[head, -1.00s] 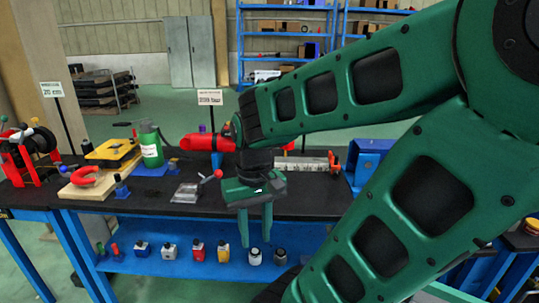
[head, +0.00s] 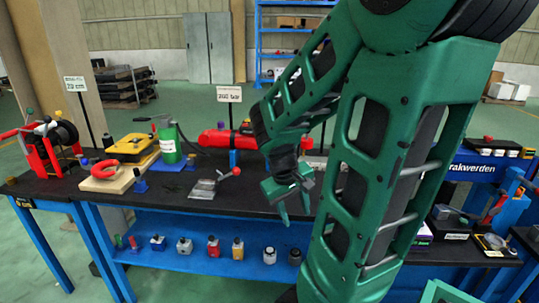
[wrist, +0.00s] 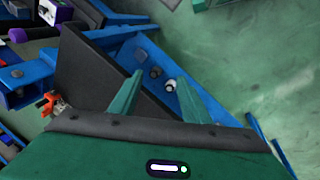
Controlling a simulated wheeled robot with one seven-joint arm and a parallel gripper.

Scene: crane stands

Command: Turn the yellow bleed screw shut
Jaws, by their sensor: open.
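I cannot clearly make out the yellow bleed screw in either view. A red cylinder (head: 226,139) lies at the back of the black bench top (head: 125,205), with a small yellowish spot (head: 246,128) near its right end, too small to identify. My gripper (head: 296,212) is open and empty, fingers pointing down near the bench's front edge, to the right of the red cylinder. In the wrist view my two green fingers (wrist: 156,98) stand apart with nothing between them. My arm hides the right part of the bench.
Several small containers stand on the blue lower shelf (head: 200,262).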

